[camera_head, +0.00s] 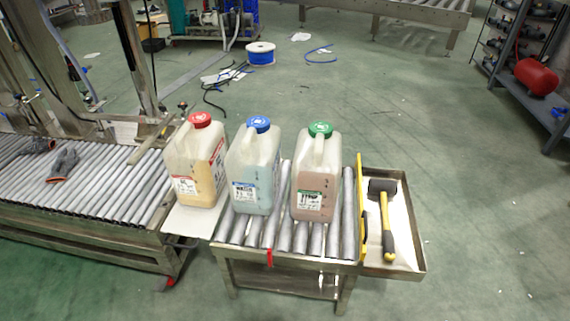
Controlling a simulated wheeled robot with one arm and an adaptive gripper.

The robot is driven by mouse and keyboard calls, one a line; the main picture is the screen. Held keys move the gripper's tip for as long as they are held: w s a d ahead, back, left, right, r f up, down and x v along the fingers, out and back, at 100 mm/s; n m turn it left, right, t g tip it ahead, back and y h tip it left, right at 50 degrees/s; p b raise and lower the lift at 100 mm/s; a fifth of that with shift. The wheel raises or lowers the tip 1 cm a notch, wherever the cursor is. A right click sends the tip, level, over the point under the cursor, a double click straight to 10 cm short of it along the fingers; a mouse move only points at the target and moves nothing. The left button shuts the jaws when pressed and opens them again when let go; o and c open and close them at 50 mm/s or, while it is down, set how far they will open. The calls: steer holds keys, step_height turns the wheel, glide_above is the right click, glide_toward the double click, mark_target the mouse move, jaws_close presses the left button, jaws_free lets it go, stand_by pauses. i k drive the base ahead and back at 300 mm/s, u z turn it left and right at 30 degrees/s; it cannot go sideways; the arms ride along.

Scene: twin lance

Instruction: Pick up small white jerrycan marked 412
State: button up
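Three translucent white jerrycans stand upright in a row. The left one (196,165) has a red cap and yellowish contents, and stands at a pale plate by the roller table's left end. The middle one (254,170) has a blue cap and pale blue contents. The right one (317,175) has a green cap and pinkish-brown contents. Each has a printed label low on its front, too small to read, so I cannot tell which is marked 412. My gripper is not in view.
The short roller table (285,235) has bare rollers in front of the cans. A side tray (408,250) at its right holds a yellow-handled mallet (386,222). A longer roller conveyor (100,195) stands at the left. The green floor (480,210) at the right is clear.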

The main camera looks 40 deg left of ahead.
mark_target(252, 162)
steer(key=i, duration=3.1)
steer(key=u, duration=4.7)
steer(key=i, duration=0.5)
steer(key=u, duration=0.1)
